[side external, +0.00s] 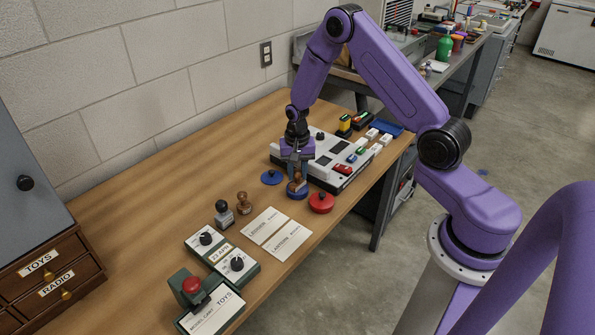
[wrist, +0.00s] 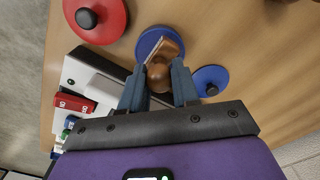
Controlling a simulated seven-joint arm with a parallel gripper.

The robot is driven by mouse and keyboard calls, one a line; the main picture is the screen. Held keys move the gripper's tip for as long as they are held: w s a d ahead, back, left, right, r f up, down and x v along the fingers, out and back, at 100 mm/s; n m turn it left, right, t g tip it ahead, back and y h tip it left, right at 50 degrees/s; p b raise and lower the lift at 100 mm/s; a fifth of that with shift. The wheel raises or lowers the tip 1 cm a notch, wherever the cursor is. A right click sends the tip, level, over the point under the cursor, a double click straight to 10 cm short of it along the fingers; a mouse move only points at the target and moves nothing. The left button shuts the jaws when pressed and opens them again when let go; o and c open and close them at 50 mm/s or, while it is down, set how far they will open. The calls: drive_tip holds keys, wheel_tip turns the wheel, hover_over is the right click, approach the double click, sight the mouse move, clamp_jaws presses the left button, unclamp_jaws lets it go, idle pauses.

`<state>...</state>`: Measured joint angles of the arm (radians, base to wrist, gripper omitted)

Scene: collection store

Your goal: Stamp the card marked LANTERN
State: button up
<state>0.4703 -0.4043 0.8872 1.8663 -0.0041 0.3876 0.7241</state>
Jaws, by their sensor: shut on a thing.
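My gripper (side external: 297,180) is shut on a wooden-handled stamp (wrist: 160,76), its fingers on either side of the handle. The stamp is over the open blue ink pad (side external: 298,192), which also shows in the wrist view (wrist: 153,38). I cannot tell whether the stamp's face touches the pad. The blue lid (side external: 272,178) with a black knob lies beside the pad. The white card marked LANTERN (side external: 287,242) lies flat on the table. A similar card (side external: 264,225) lies beside it on the left, its word too small to read surely.
A red round pad (side external: 321,203) with a black knob stands close to the blue pad. Another wooden stamp (side external: 244,203) and a grey, black-knobbed stamp (side external: 224,215) stand near the cards. A white console (side external: 320,160) is behind my gripper. Dial boxes (side external: 222,255) stand in front.

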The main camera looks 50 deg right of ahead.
drive_tip(key=shift+r, duration=3.45)
drive_tip(key=s+a+f+n, duration=0.1)
drive_tip(key=s+a+n, duration=0.45)
drive_tip(key=a, duration=0.35)
drive_tip(key=s+a+f+n, duration=0.1)
drive_tip(key=s+a+n, duration=0.4)
drive_tip(key=a, duration=0.5)
drive_tip(key=shift+m, duration=0.75)
drive_tip(key=shift+s+d+f, duration=0.1)
drive_tip(key=shift+s+f, duration=0.1)
drive_tip(key=shift+f, duration=1.25)
drive_tip(key=shift+s+d+f, duration=0.1)
drive_tip(key=shift+s+f, duration=0.1)
drive_tip(key=shift+f, duration=1.2)
drive_tip(key=shift+f, duration=0.5)
wheel_tip(320, 180, up, 7)
